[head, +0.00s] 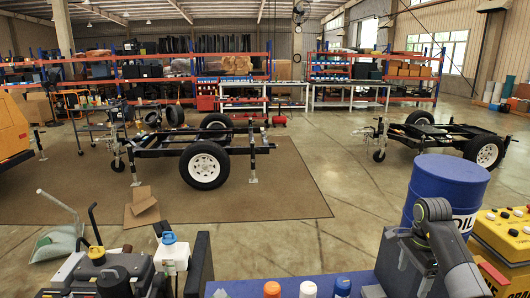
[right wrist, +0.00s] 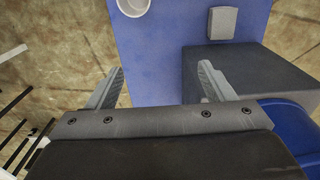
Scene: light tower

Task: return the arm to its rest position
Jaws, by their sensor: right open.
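My right arm (head: 440,240) stands folded at the lower right in the head view, in front of a blue oil drum. In the right wrist view, my right gripper (right wrist: 162,68) has its two grey fingers spread wide, with nothing between them. It is above a blue surface (right wrist: 160,65). A dark grey box (right wrist: 255,75) lies beyond the right finger. The right gripper's fingers cannot be made out in the head view. My left arm and left gripper are not in view.
The blue drum (head: 448,187) stands close to my right arm, with a yellow battery-like unit (head: 505,232) beside it. Capped bottles (head: 308,289) stand at the bottom edge. A small grey block (right wrist: 222,24) and white round container (right wrist: 133,5) are on the blue surface.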

